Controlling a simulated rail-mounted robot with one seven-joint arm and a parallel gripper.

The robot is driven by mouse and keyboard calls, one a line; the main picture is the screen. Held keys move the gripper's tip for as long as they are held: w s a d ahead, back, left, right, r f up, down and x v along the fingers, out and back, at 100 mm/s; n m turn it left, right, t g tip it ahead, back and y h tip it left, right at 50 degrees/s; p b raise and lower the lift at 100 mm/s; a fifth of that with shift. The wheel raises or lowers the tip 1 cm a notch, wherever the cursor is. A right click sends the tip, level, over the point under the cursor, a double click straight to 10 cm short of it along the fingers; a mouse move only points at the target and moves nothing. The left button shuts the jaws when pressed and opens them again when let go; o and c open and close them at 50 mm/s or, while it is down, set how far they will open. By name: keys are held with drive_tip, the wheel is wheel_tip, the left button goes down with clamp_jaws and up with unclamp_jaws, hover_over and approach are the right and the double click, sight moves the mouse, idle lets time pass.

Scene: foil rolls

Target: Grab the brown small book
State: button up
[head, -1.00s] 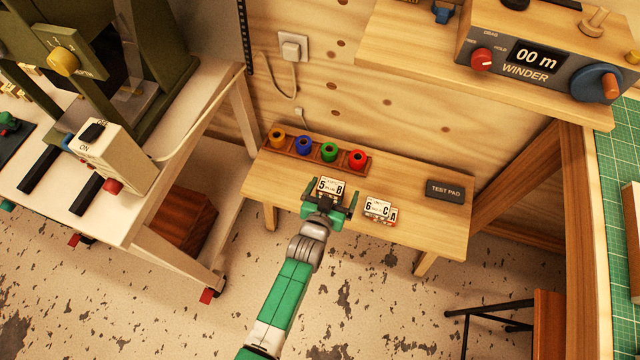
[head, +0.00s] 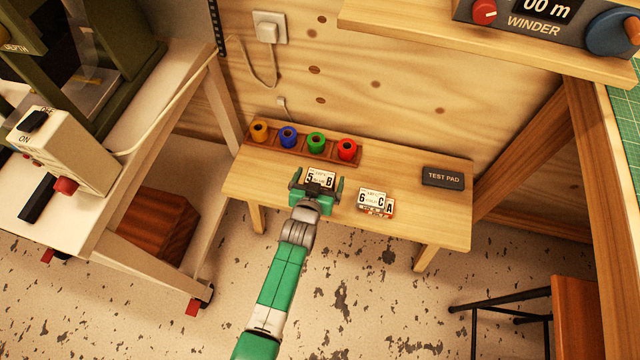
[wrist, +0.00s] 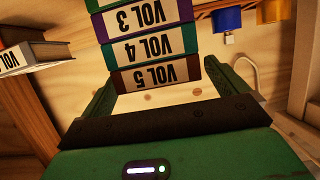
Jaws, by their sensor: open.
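A stack of small books shows in the wrist view, with upside-down labels. The brown small book (wrist: 112,80), labelled VOL 5, is at the end of the stack nearest my gripper (wrist: 160,78). The green VOL 4 book (wrist: 103,53) and purple VOL 3 book (wrist: 98,24) lie beyond it. My gripper is open, with a finger on either side of the stack's near end; I cannot tell whether they touch it. In the head view, my gripper (head: 318,184) is at the bench, around a block with a 5 B label (head: 321,178).
A second labelled block (head: 374,202) stands to the right on the wooden bench (head: 430,225). A rack (head: 272,147) with coloured rolls runs behind. A dark test pad (head: 443,177) lies at right. A white table (head: 75,215) stands left; a shelf (head: 430,38) overhangs the back.

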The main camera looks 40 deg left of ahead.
sight(320, 179)
drive_tip(key=shift+w+a+f, duration=0.1)
drive_tip(key=shift+w+a, duration=0.1)
drive_tip(key=shift+w, duration=0.2)
drive_tip(key=shift+s, duration=0.1)
drive_tip(key=shift+c, duration=0.9)
drive_tip(key=c, duration=0.9)
drive_tip(key=shift+r+p, duration=0.4)
drive_tip(key=shift+r, duration=0.05)
wheel_tip(320, 179, up, 3)
drive_tip(key=p, duration=0.3)
drive_tip(key=shift+s+d+r, duration=0.1)
drive_tip(key=shift+r, duration=0.1)
drive_tip(key=s+d+p, duration=0.8)
drive_tip(key=s+p, duration=0.5)
drive_tip(key=p, duration=0.2)
drive_tip(key=shift+s+r, duration=0.25)
drive_tip(key=shift+r, duration=0.1)
